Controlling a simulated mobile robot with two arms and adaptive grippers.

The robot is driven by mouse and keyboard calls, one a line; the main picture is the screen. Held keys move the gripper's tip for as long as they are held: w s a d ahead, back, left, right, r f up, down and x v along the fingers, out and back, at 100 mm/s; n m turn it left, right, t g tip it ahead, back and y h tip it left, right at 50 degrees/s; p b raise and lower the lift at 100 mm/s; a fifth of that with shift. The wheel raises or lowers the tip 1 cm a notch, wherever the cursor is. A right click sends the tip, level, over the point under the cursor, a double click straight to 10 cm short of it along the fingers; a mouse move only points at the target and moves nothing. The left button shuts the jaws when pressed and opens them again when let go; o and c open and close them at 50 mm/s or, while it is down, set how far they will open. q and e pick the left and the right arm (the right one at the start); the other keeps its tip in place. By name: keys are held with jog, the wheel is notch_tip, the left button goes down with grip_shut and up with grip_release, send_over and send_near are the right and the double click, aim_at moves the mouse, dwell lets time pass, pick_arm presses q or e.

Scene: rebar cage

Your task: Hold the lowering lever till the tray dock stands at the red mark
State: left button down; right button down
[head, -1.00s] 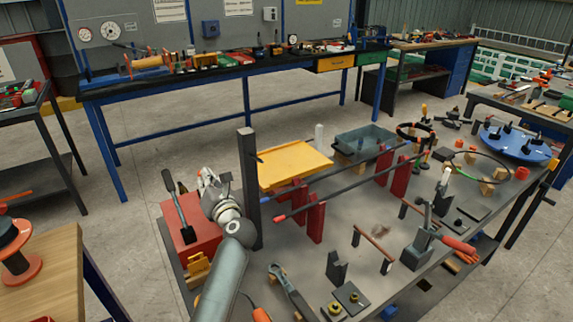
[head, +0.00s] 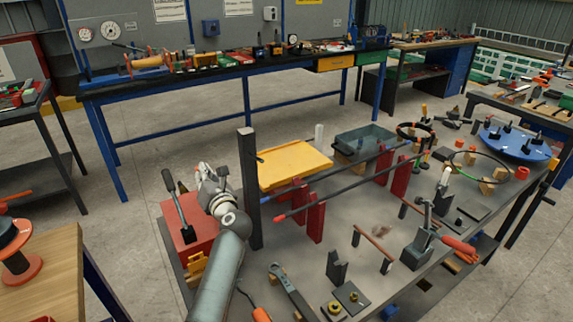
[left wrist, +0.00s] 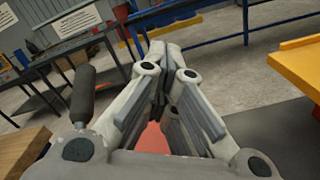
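The lever (head: 179,208) stands tilted on a red box (head: 187,236) at the table's left end. Its dark grip (left wrist: 83,94) shows at the left in the left wrist view, outside my fingers. My left gripper (head: 212,175) is just right of the lever, apart from it. In the left wrist view its fingers (left wrist: 164,48) come together with nothing seen between them. The yellow tray (head: 293,164), seemingly the tray dock, sits beside a dark upright post (head: 249,190). I cannot make out a red mark on the post. My right gripper is not in view.
Red uprights (head: 316,219) carrying dark bars stand right of the post. A grey bin (head: 364,142) and a red-handled clamp (head: 458,245) are farther right. A wrench (head: 292,290) lies near the front. A blue-framed bench (head: 230,75) stands behind, across open floor.

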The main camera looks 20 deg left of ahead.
pick_arm(q)
jog(key=shift+w+a+f, duration=0.1)
jog(key=shift+w+a, duration=0.35)
jog(key=shift+a, duration=0.2)
jog(key=shift+w+a+b, duration=0.15)
jog(key=shift+w+b, duration=0.05)
jog(key=shift+b, duration=0.1)
dwell(1.5)
jog(key=s+d+r+p, duration=0.2)
jog(key=s+d+p, duration=0.2)
jog(key=d, duration=0.1)
jog(key=shift+s, duration=0.15)
